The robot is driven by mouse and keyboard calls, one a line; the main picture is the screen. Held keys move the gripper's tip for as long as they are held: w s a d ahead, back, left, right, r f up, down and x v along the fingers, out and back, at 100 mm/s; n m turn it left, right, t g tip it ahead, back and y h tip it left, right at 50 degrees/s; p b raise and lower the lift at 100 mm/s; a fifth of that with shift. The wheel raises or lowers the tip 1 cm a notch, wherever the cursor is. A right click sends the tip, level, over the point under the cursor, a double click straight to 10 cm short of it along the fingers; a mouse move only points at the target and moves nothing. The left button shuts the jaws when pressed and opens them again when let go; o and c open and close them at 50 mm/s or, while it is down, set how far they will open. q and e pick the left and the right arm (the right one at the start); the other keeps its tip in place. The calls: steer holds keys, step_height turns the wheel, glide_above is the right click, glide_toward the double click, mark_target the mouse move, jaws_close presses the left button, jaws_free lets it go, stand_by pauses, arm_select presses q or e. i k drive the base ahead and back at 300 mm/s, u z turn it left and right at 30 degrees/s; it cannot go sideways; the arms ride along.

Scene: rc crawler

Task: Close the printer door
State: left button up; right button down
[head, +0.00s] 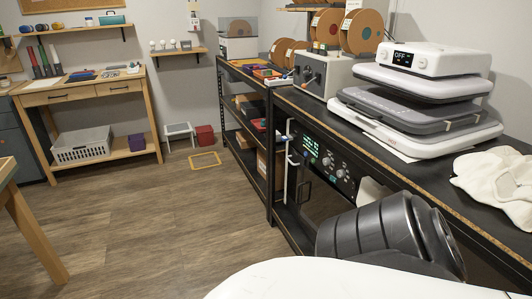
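No printer door can be made out for certain. A black unit (330,160) with a green display and several knobs sits under the right worktop. A thin white upright part (291,165) stands at its left front; I cannot tell whether it is a door edge. A pale box-shaped machine (238,38) with a brown disc showing in its front stands at the far end of the bench; it may be a printer, and its door state is unclear. Neither gripper is in view. A thick dark arm part of mine hides part of the area below the right bench.
A heat press (420,100) and white cloth (500,180) are on the right worktop (370,145). Behind are a grey box (325,72) and filament spools (361,32). A yellow frame (204,161) lies on the floor. A wooden table edge (30,230) is at left. The middle floor is clear.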

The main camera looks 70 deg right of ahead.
mark_target(318, 202)
steer(key=z, duration=0.5)
steer(key=i, duration=1.85)
steer(key=z, duration=1.25)
steer(key=i, duration=1.65)
steer(key=z, duration=2)
steer(key=i, duration=0.45)
steer(key=z, duration=0.35)
